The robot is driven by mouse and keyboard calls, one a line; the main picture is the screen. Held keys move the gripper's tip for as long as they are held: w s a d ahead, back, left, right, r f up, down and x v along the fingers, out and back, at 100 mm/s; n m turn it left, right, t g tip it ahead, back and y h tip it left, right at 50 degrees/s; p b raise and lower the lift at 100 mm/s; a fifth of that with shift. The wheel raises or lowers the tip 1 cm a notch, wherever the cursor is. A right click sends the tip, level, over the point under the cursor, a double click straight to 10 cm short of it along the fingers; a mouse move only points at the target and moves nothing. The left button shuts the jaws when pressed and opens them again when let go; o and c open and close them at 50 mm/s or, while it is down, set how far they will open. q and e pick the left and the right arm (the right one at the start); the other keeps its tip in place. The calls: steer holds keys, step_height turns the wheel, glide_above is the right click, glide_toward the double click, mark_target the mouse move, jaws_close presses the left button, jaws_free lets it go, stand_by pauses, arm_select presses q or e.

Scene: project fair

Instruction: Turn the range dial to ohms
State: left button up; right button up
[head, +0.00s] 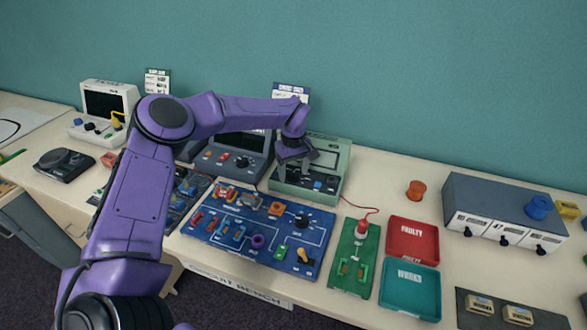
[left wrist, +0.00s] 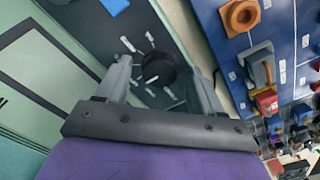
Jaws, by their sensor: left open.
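The pale green meter (head: 336,143) stands at the back of the bench, with a screen and a dark control panel. My left gripper (head: 296,168) is open over the left part of this panel and hides some of it. In the left wrist view the black round range dial (left wrist: 158,69) lies between the open fingers (left wrist: 160,78), which are apart from each other. White marks ring the dial; their lettering and the pointer's setting cannot be read. I cannot tell whether a finger touches the dial. My right gripper is not in view.
A grey device (head: 243,150) stands close left of the meter. The blue circuit board (head: 262,228) lies in front. A green board (head: 352,258) with a red wired probe, a red tray (head: 412,240) and a teal tray (head: 408,290) lie to the right.

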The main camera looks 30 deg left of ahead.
arm_select(q)
steer(key=c, duration=1.1)
steer(key=shift+o, duration=0.2)
steer(key=shift+n, duration=0.5)
steer(key=shift+n+b, duration=0.5)
steer(key=shift+n, duration=0.4)
steer(key=shift+n+b, duration=0.55)
steer(key=shift+n, duration=1.75)
steer(key=o, duration=1.1)
steer(key=shift+c, duration=0.2)
